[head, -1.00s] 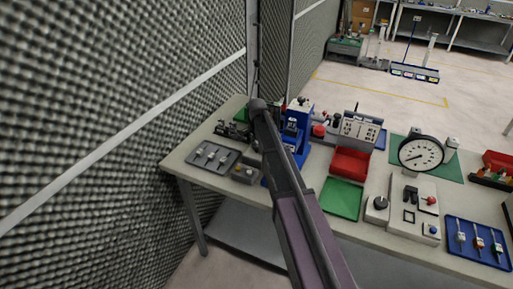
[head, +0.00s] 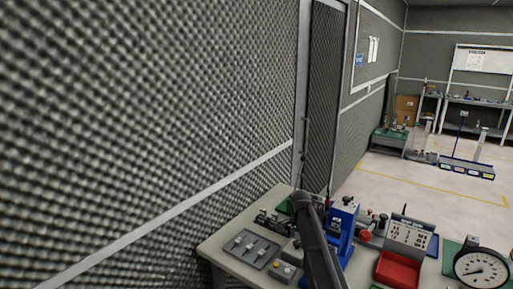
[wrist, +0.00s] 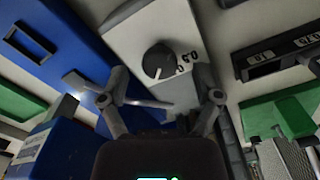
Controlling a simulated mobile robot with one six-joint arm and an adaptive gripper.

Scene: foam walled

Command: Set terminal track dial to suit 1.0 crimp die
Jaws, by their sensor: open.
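A black round dial (wrist: 158,62) sits on a pale grey panel (wrist: 130,28) on the blue press, seen close up in the wrist view. Markings beside it on the right appear upside down, and the pointer's setting is unclear. My gripper (wrist: 163,92) is open and empty, its two fingers spread below the dial in the picture, apart from it. Black blocks (wrist: 262,66) at the right carry numbers, one looking like 1.0 upside down. In the head view the blue press (head: 343,222) stands behind my arm, which hides the dial and my gripper.
A dark grey tray (head: 249,248) lies left of the press on the bench. A control box (head: 409,233), red bin (head: 398,270) and round gauge (head: 481,268) are to the right. A foam wall (head: 130,120) rises close on the left.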

